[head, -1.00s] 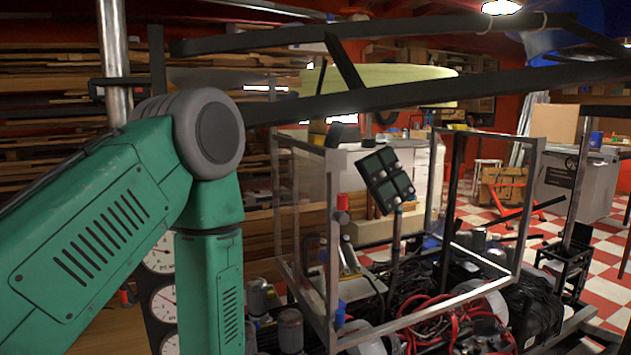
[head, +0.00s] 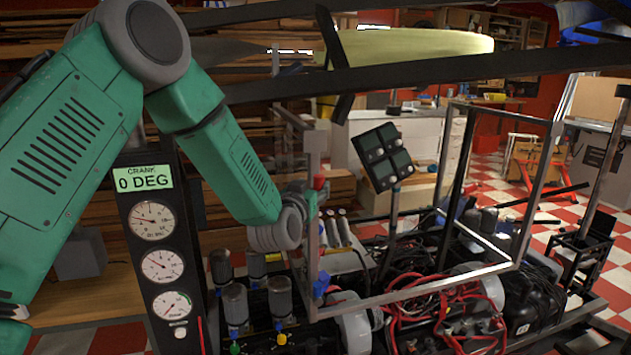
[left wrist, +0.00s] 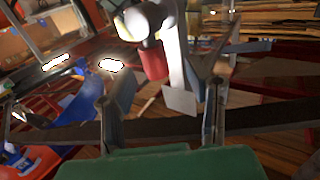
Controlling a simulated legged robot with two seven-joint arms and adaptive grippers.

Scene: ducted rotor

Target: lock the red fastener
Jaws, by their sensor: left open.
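The red fastener (head: 319,182) is a small red cylinder on the upright post at the near corner of the clear-panelled frame (head: 314,235). In the left wrist view the red fastener (left wrist: 153,63) hangs from a pale fitting beyond the fingers. My left gripper (head: 305,193) is beside the post, close to the fastener, and is partly hidden at the wrist. In the left wrist view the left gripper (left wrist: 166,95) has its two fingers apart, with the red fastener between their lines and nothing held. I cannot tell whether a finger touches it. My right gripper is not in view.
A blue fastener (head: 321,285) sits lower on the same post. A gauge panel (head: 158,262) reading "0 DEG" stands at the left. Grey cylinders (head: 236,305), a four-pad panel (head: 382,157) and red hoses (head: 440,315) crowd the frame. A dark bar (head: 400,78) crosses above.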

